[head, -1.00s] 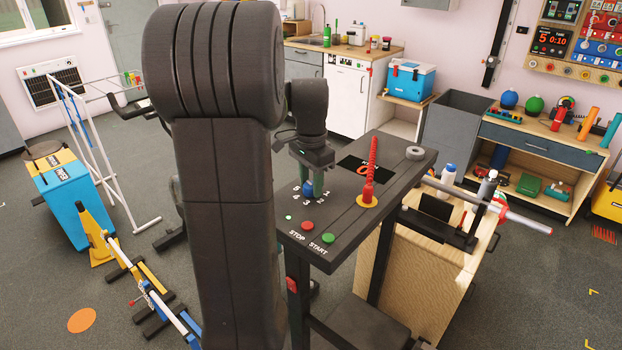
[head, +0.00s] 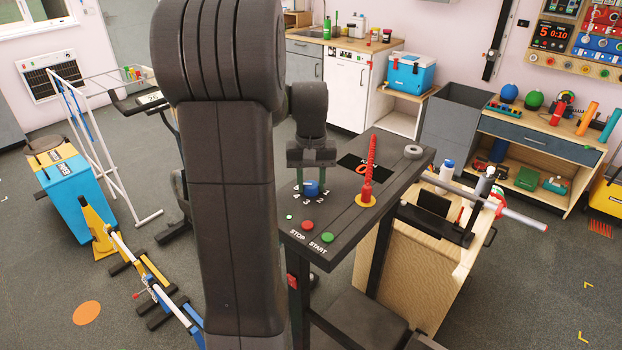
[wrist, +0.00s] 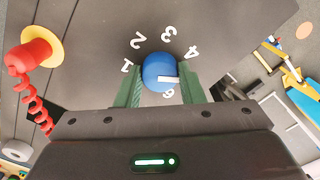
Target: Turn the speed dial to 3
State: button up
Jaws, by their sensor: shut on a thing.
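The speed dial is a round blue knob (head: 311,187) with a white pointer bar, on the dark console (head: 345,215). In the wrist view the dial (wrist: 157,70) sits between the two green fingers of my gripper (wrist: 160,88), which is shut on it. White numbers ring the dial; 1, 2, 3 (wrist: 170,31) and 4 show clearly. The white pointer points right in the wrist view, below the 4, toward the right finger, not at the 3. A number that looks like 6 is below the dial; the right finger hides part of the ring.
A red coiled cord (head: 369,160) rises from a red plug on a yellow disc (head: 366,200), right of the dial. Red stop (head: 307,225) and green start (head: 327,237) buttons are on the console's near edge. A grey ring (head: 413,152) lies at its far right corner.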

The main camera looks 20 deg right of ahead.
aim_at(311, 184)
jog(key=n, duration=0.4)
jog(key=shift+r+n+p, duration=0.1)
jog(key=shift+n+p, duration=0.25)
jog(key=shift+n, duration=0.05)
jog(key=n, duration=0.3)
jog(key=shift+n, duration=0.3)
jog(key=n+p, duration=0.1)
jog(key=n, duration=0.3)
jog(key=shift+n, duration=2.1)
jog(key=o, duration=1)
notch_tip(311, 184, up, 14)
jog(key=shift+b, duration=0.4)
